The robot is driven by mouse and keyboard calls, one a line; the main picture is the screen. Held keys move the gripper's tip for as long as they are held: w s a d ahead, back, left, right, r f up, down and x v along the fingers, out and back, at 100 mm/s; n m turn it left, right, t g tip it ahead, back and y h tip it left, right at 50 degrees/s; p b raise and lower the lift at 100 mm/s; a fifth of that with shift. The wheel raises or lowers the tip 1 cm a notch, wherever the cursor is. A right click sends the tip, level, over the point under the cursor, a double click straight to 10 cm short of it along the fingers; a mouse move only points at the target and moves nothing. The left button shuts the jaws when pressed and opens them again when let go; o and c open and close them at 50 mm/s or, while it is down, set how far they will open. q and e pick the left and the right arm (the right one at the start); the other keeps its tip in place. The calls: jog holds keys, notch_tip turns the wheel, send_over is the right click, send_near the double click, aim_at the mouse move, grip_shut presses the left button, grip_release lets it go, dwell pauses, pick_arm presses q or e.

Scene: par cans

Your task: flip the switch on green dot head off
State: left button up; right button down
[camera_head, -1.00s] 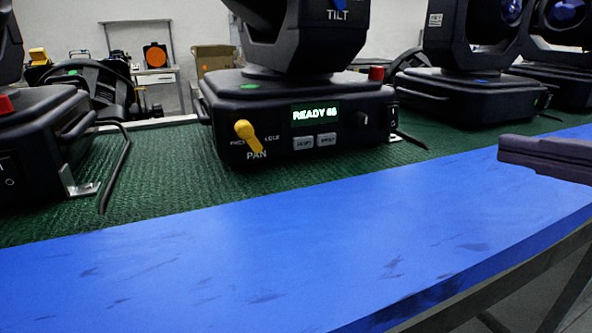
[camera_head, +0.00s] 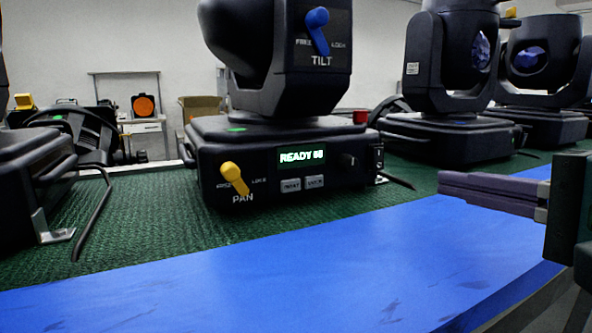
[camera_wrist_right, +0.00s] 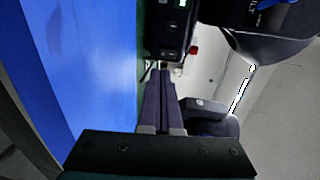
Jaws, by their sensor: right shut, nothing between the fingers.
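The green dot head (camera_head: 290,165) is the black moving-head light in the middle of the head view, with a green dot (camera_head: 237,129) on its base. Its display (camera_head: 301,157) reads READY. The rocker switch (camera_head: 377,156) sits at the right end of the base's front; its position is too small to tell. My right gripper (camera_head: 442,186) is shut and empty, to the right of this base and apart from it in the head view. In the wrist view its fingers (camera_wrist_right: 160,70) point toward the base (camera_wrist_right: 165,25). My left gripper is not in view.
A yellow PAN lever (camera_head: 234,178) and blue TILT lever (camera_head: 318,30) stick out of the head. A red part (camera_head: 360,117) sits on the base's right. Other heads stand left and right (camera_head: 450,135). The blue strip (camera_head: 300,285) in front is clear.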

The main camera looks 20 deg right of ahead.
aim_at(377, 170)
jog(key=w, duration=0.3)
jog(key=w+f+b, duration=0.1)
jog(key=w, duration=0.5)
jog(key=shift+w+a+f, duration=0.2)
jog(key=shift+w+a, duration=0.1)
jog(key=shift+a, duration=0.05)
jog(key=shift+w+f+t+b, duration=0.2)
jog(key=shift+f+t+b, duration=0.15)
jog(key=shift+b, duration=0.55)
jog(key=shift+r+p, duration=0.3)
jog(key=shift+p, duration=0.05)
jog(key=shift+s, duration=0.35)
jog(key=s, duration=0.3)
jog(key=s+p, duration=0.1)
jog(key=s, duration=0.2)
jog(key=s+r, duration=0.1)
jog(key=s, duration=0.2)
jog(key=shift+s+d, duration=0.15)
jog(key=shift+d, duration=0.2)
jog(key=shift+f, duration=0.1)
